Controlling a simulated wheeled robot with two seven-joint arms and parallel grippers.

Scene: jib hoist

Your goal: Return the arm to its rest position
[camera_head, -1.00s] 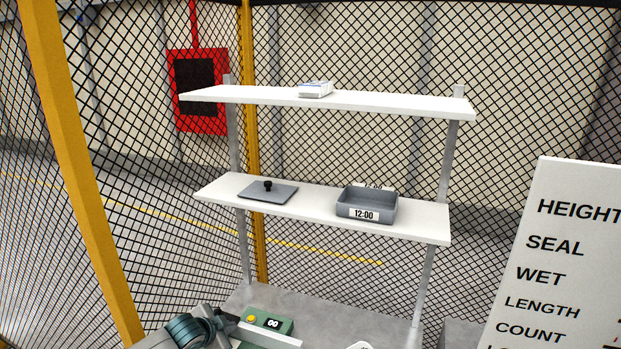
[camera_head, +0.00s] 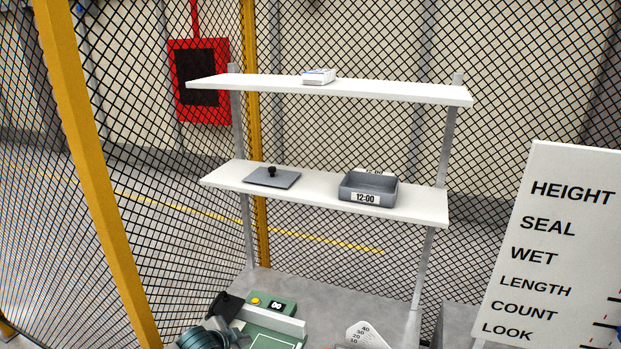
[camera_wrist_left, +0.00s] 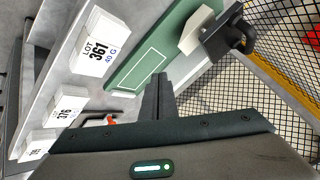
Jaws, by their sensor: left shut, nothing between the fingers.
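My left arm (camera_head: 210,337) shows at the bottom left of the head view as a teal and dark ridged part, cut off by the lower edge. In the left wrist view my left gripper (camera_wrist_left: 158,95) has its dark fingers together with nothing between them. It points toward a green device (camera_wrist_left: 160,45), with a visible gap I cannot judge. The green device also shows in the head view (camera_head: 270,302), with a yellow button, a small display and a black part at its left. My right gripper is not in view.
A shelf (camera_head: 325,192) holds a grey lid (camera_head: 272,178) and a grey tray (camera_head: 368,190) marked 12:00. The upper shelf (camera_head: 400,92) holds a white stack (camera_head: 319,76). A sign board (camera_head: 560,240) stands right. Labelled white stacks (camera_wrist_left: 98,42) lie left in the wrist view. Mesh fencing surrounds everything.

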